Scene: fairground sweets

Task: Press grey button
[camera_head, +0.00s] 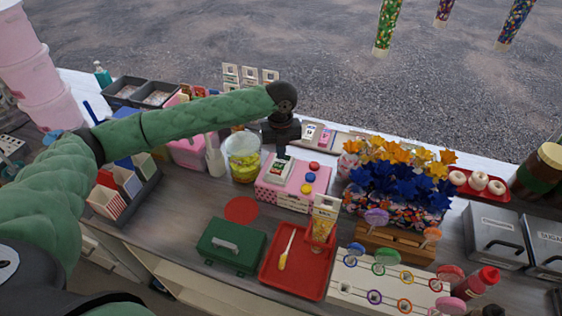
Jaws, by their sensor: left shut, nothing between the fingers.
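A pink box (270,196) stands on the counter near the middle of the view. I cannot make out a grey button; my gripper covers part of the box's back left. My left gripper (281,153) points down over the back of the panel, shut and empty. I cannot tell whether its tip touches anything. My right gripper is not in view.
A clear tub of yellow liquid (243,160) stands close left of the box. Blue and orange flowers (400,175) crowd the right side. A green case (228,258) sits front left.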

